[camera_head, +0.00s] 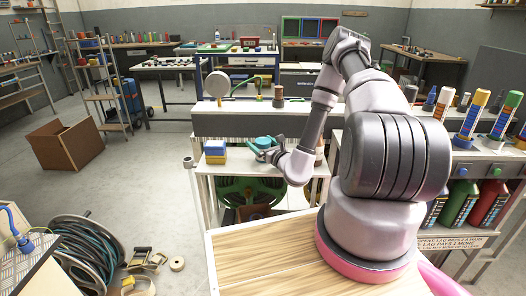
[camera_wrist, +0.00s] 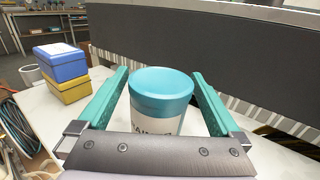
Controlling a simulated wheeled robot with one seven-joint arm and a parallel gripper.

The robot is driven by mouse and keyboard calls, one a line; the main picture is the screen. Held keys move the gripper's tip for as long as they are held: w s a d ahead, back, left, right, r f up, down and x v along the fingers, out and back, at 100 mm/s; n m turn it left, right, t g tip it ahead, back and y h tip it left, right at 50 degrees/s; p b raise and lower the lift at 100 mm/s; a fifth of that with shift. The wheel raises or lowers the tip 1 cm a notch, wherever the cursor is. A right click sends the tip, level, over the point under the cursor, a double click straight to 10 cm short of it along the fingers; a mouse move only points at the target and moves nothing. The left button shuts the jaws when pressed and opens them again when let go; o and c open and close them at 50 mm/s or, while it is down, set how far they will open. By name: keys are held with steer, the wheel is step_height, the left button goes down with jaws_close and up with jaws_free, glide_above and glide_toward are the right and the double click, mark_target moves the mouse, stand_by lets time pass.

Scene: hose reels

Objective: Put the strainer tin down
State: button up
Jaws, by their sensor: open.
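The strainer tin (camera_wrist: 161,92) is a round teal tin with a pale label, standing upright on a white shelf top (camera_wrist: 58,110) in the wrist view. My gripper (camera_wrist: 160,88) is open around it, one teal finger on each side, with a visible gap between each finger and the tin. In the head view the tin (camera_head: 263,142) is small and partly hidden by my gripper (camera_head: 262,150). The lower part of the tin is hidden behind the gripper's palm in the wrist view.
A blue box on a yellow box (camera_wrist: 62,72) stands left of my gripper; the stack also shows in the head view (camera_head: 215,152). A dark upright panel (camera_wrist: 200,45) rises behind the tin. Green hose reels (camera_head: 250,190) sit below the shelf top.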

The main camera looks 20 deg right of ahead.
steer(key=shift+w+a, duration=0.15)
steer(key=shift+w, duration=0.5)
steer(key=c, duration=1.6)
